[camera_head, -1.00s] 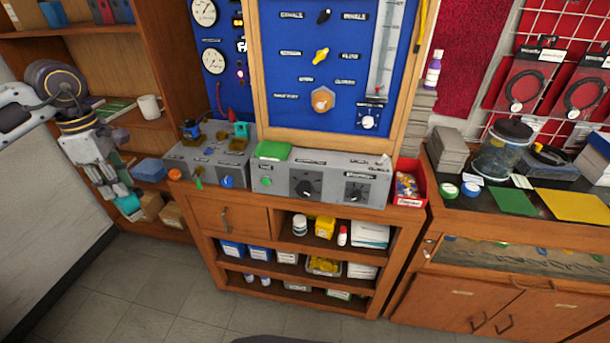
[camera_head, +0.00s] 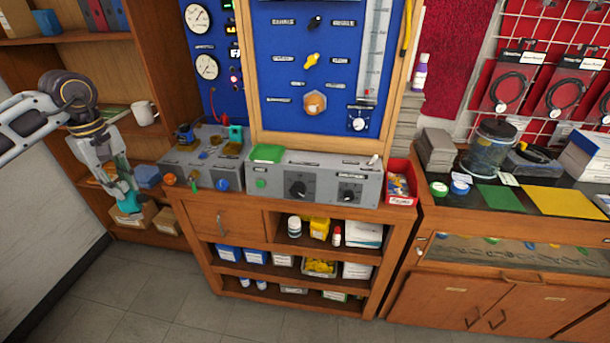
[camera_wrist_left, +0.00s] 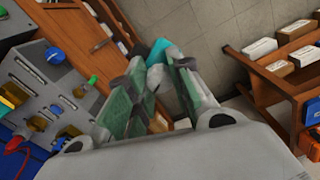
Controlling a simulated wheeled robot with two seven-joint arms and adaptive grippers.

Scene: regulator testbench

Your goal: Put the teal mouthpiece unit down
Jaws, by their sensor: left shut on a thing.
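The teal mouthpiece unit (camera_head: 130,201) is held at the fingertips of my left gripper (camera_head: 125,192), at the left in the head view. The gripper points down and is shut on the unit, in front of the wooden shelf and left of the bench. In the left wrist view the teal unit (camera_wrist_left: 159,50) shows beyond the fingertips of the gripper (camera_wrist_left: 157,72), with a whitish part between the fingers. The fingers hide part of it. The unit is in the air, apart from the bench top. My right gripper is not in view.
A grey panel box (camera_head: 205,158) with knobs and a small teal piece (camera_head: 236,133) stands on the bench's left end. A second grey box (camera_head: 315,182) carries a green pad (camera_head: 267,153). A red bin (camera_head: 401,183) is at right. The tiled floor (camera_head: 130,300) is clear.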

